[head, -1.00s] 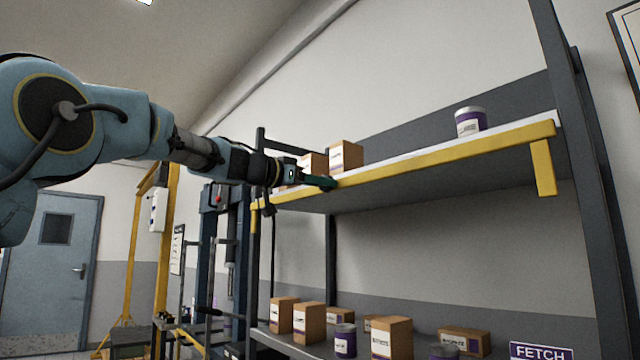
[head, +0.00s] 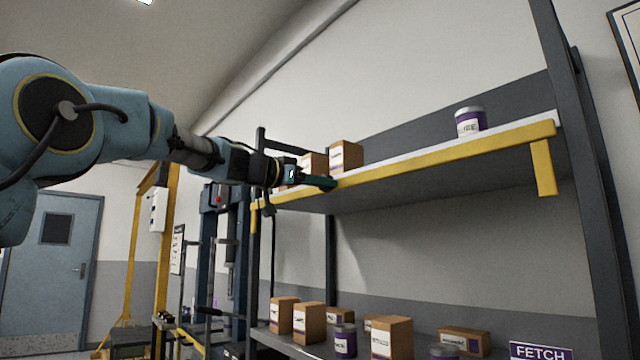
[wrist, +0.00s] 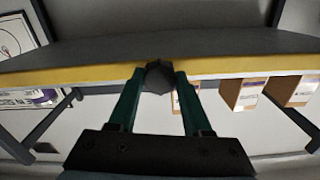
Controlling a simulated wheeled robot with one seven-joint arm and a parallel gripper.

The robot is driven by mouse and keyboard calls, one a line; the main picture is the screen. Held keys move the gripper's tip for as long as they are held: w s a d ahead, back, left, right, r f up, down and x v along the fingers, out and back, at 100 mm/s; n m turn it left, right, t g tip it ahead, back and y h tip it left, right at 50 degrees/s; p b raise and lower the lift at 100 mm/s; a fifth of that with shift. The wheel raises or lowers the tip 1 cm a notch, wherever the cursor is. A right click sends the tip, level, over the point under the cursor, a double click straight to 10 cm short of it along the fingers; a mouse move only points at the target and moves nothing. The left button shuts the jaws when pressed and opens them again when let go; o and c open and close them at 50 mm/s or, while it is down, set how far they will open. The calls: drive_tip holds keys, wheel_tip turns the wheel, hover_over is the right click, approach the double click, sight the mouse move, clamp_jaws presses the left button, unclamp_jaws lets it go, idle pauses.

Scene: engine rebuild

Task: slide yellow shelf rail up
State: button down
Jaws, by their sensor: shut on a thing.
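The yellow shelf rail (head: 430,160) runs along the front edge of the upper shelf, with a short yellow piece hanging down at each end. It also shows as a yellow band in the wrist view (wrist: 80,78). My gripper (head: 328,183) is at the rail, left of its middle. In the wrist view the green fingers (wrist: 158,85) reach the rail, with a dark rounded piece between their tips. The gripper is shut on the rail; the exact contact is partly hidden by the fingers.
The upper shelf carries cardboard boxes (head: 345,156) just behind my gripper and a purple-labelled can (head: 470,121) at the right. A dark upright post (head: 585,150) stands at the right. The lower shelf holds several boxes (head: 392,338) and cans. Space in front of the rail is clear.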

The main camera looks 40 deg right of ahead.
wheel_tip(320, 180, up, 7)
drive_tip(key=p, duration=0.1)
drive_tip(key=shift+f+p, duration=0.2)
drive_tip(key=shift+p, duration=0.2)
drive_tip(key=shift+c, duration=1.7)
unclamp_jaws()
drive_tip(key=shift+f, duration=0.1)
drive_tip(key=a+b, duration=0.6)
drive_tip(key=a, duration=0.4)
drive_tip(key=shift+w+a, duration=0.3)
drive_tip(key=shift+a, duration=0.1)
